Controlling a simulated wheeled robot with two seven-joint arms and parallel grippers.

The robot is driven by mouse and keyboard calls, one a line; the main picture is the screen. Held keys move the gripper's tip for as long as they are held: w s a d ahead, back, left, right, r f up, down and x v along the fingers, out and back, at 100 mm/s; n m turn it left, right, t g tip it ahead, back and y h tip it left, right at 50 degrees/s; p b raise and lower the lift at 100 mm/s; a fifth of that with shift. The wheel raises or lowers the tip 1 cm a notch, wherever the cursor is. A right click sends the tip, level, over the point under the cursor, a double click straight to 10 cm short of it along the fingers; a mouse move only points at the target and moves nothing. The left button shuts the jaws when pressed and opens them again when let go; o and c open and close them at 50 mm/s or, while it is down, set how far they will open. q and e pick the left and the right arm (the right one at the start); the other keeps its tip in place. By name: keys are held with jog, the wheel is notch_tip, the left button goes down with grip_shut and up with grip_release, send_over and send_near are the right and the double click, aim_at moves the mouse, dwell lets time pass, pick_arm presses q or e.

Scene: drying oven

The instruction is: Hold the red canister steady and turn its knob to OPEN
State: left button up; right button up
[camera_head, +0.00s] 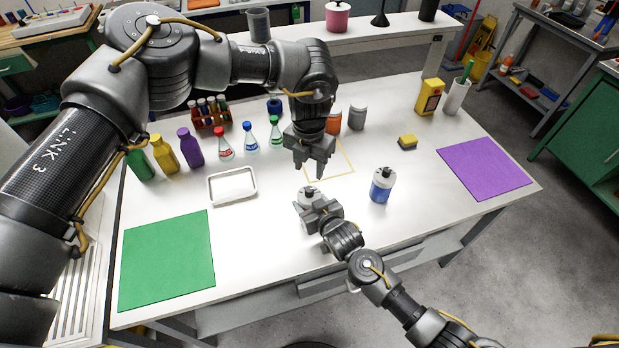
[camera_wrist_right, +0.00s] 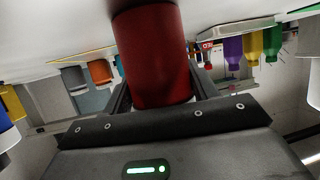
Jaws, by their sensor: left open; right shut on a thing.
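The red canister (camera_wrist_right: 150,55) fills the middle of the right wrist view, between the fingers of my right gripper (camera_wrist_right: 152,95). In the head view only its pale top with a dark knob (camera_head: 308,194) shows; the red body is hidden by my right gripper (camera_head: 312,210), which is shut on it. My left gripper (camera_head: 309,170) is open and empty, pointing down a little above and behind the knob. It looks apart from the knob. The knob's marking is too small to read.
A blue canister (camera_head: 382,186) with a similar top stands to the right. A white tray (camera_head: 233,199) lies to the left, with a green mat (camera_head: 168,262) in front. Several bottles and flasks (camera_head: 222,145) stand behind. A purple mat (camera_head: 485,168) lies at the right.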

pick_arm(q)
notch_tip(320, 180, up, 4)
jog(key=shift+f, duration=0.2)
pick_arm(e)
jog(key=o, duration=1.1)
